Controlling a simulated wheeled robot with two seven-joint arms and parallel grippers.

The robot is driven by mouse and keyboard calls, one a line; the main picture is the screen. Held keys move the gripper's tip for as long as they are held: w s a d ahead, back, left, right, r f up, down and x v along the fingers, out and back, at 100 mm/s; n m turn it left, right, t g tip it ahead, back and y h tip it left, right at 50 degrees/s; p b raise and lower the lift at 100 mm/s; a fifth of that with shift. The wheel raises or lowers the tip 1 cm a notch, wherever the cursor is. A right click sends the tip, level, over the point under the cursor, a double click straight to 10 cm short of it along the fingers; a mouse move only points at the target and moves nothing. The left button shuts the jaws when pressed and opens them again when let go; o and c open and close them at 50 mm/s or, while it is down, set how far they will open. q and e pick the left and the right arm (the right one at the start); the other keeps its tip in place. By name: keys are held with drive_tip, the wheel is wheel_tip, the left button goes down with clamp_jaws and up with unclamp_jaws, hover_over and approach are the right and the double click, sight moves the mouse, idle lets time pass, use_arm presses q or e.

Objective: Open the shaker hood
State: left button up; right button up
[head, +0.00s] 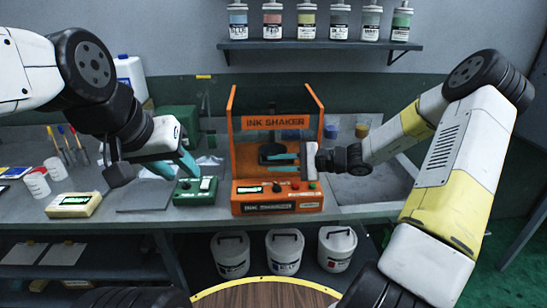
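The ink shaker is an orange machine at the middle of the bench in the head view. Its hood (276,122) is an orange frame with a lettered bar across the front and tall side edges; it appears lowered over the dark interior. The shaker's base (277,208) has a label, knobs and buttons. My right gripper (272,163) reaches in from the right, its teal fingers apart and empty, in front of the hood's lower part. I cannot tell whether it touches. My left gripper (194,170) is left of the shaker, above a green device, with its fingers apart and empty.
The green device (195,191) and a cream device (74,205) stand left of the shaker. White cups (37,184) are farther left. A sink or tray (375,185) lies to the right. Several ink jars stand on the shelf (320,46) above. Buckets (285,251) sit below.

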drive_tip(key=shift+c, duration=0.2)
clamp_jaws()
idle(1.2)
